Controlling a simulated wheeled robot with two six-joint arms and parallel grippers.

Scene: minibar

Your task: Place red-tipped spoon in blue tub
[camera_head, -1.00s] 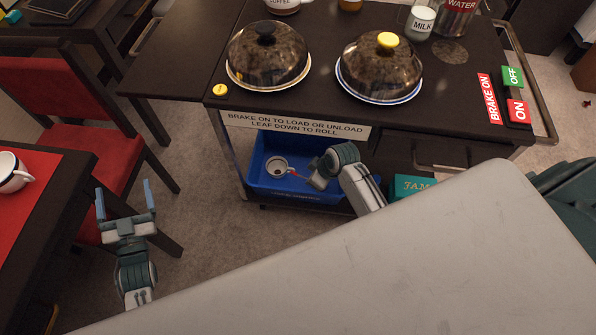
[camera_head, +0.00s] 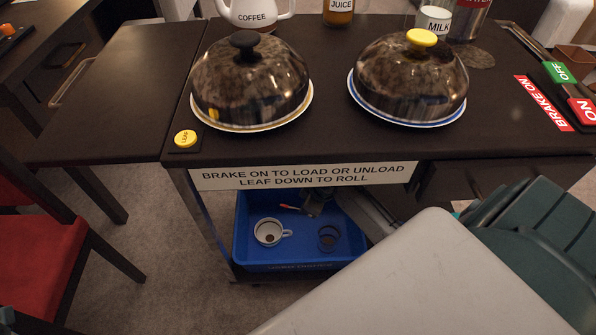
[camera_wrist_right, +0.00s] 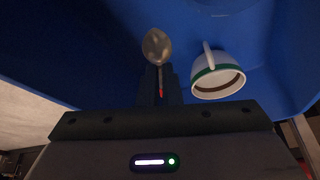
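The blue tub (camera_head: 243,240) sits on the cart's lower shelf. A white cup (camera_head: 268,232) and a dark round vessel (camera_head: 328,240) are in it. My right gripper (camera_head: 308,208) is low inside the tub area, partly hidden under the cart's top. In the right wrist view its fingers (camera_wrist_right: 160,88) are close together around the red part of the spoon (camera_wrist_right: 157,46), whose metal bowl extends beyond them over the blue floor. The spoon's red part (camera_head: 288,206) also shows in the head view. Contact with the floor is unclear. My left gripper is out of view.
The cart top (camera_head: 320,135) overhangs the tub. It carries two domed plates (camera_head: 250,85) (camera_head: 410,80), a coffee pot (camera_head: 255,14) and a milk jug (camera_head: 434,20). A red chair (camera_head: 35,260) stands left. The green-rimmed white cup (camera_wrist_right: 218,75) is beside the spoon.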

